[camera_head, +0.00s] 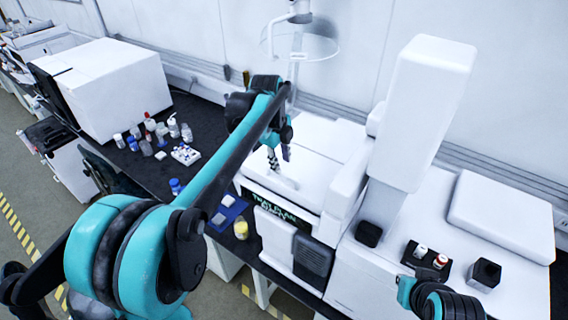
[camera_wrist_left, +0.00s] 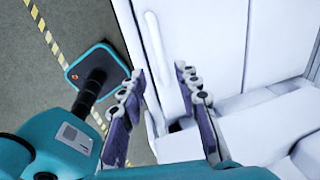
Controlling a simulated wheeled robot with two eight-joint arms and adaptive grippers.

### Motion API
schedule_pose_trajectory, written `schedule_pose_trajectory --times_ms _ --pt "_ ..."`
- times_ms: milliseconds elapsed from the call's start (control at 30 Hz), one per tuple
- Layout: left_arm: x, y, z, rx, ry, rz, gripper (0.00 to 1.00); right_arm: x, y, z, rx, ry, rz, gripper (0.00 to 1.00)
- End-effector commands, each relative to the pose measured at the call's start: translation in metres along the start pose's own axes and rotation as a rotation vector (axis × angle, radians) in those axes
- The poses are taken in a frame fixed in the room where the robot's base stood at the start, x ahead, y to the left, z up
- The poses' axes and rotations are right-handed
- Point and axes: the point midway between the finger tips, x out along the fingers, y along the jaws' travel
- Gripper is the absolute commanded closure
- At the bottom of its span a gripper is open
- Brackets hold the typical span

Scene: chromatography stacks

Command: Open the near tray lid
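The near tray lid is the white top panel (camera_head: 315,187) of the instrument in the middle of the head view. It lies flat and looks closed. A raised white handle (camera_head: 284,181) sits on it, just below my left gripper (camera_head: 279,159). In the left wrist view, a long white handle (camera_wrist_left: 154,45) runs along a white panel (camera_wrist_left: 205,40).
A white upright unit (camera_head: 420,110) rises right of the lid. A black vial holder (camera_head: 425,262) and dark cube (camera_head: 485,274) stand at right. Several bottles (camera_head: 150,135), a white box (camera_head: 110,85) and a blue tray (camera_head: 228,211) are on the dark bench at left.

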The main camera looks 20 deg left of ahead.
Motion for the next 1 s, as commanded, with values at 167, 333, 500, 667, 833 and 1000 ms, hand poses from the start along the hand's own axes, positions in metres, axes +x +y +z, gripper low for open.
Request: schedule_pose_trajectory --times_ms 167,333,500,667,833,1000 --pt "0.028 -0.001 0.0 -0.001 -0.001 -0.001 0.68 -0.003 0.0 -0.002 0.0 0.0 0.0 1.0" --pt "0.042 0.0 0.0 -0.001 -0.001 -0.001 0.68 -0.004 0.0 -0.003 0.0 0.0 0.0 1.0" --pt "0.045 0.0 0.0 -0.002 -0.001 -0.001 0.68 -0.004 0.0 -0.003 0.0 0.0 0.0 1.0" --pt "0.045 0.0 0.0 -0.002 -0.001 -0.001 0.78 -0.004 0.0 -0.003 0.0 0.0 0.0 1.0" --pt "0.045 0.0 0.0 -0.003 -0.001 -0.001 1.0 -0.004 0.0 -0.003 0.0 0.0 0.0 1.0" --pt "0.044 -0.001 -0.001 -0.002 -0.001 0.001 1.0 -0.004 0.0 -0.003 0.0 0.0 0.0 1.0"
